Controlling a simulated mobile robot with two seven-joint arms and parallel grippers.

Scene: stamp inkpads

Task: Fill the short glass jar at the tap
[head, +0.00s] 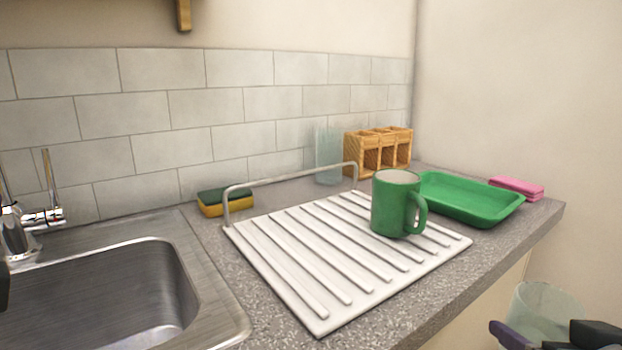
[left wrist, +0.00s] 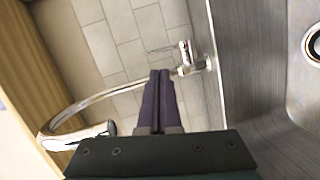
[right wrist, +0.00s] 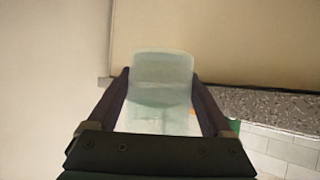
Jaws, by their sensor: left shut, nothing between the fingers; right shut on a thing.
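The short glass jar (head: 545,302) is at the lower right of the head view, beyond the counter's front edge. My right gripper (head: 540,334) is shut on it. In the right wrist view the pale clear jar (right wrist: 160,85) sits between the two fingers (right wrist: 162,98). I cannot tell whether it holds water. The chrome tap (head: 17,232) stands at the left edge of the head view, behind the sink, partly cut off. In the left wrist view its curved spout (left wrist: 82,105) and lever base show. My left gripper (left wrist: 159,75) is shut and empty near the tap.
The steel sink (head: 190,312) is at the left. A white drainer (head: 290,290) holds a green mug (head: 393,205). A sponge (head: 222,207), tall clear glass (head: 327,155), wooden caddy (head: 365,155), green tray (head: 480,217) and pink block (head: 518,187) stand around it.

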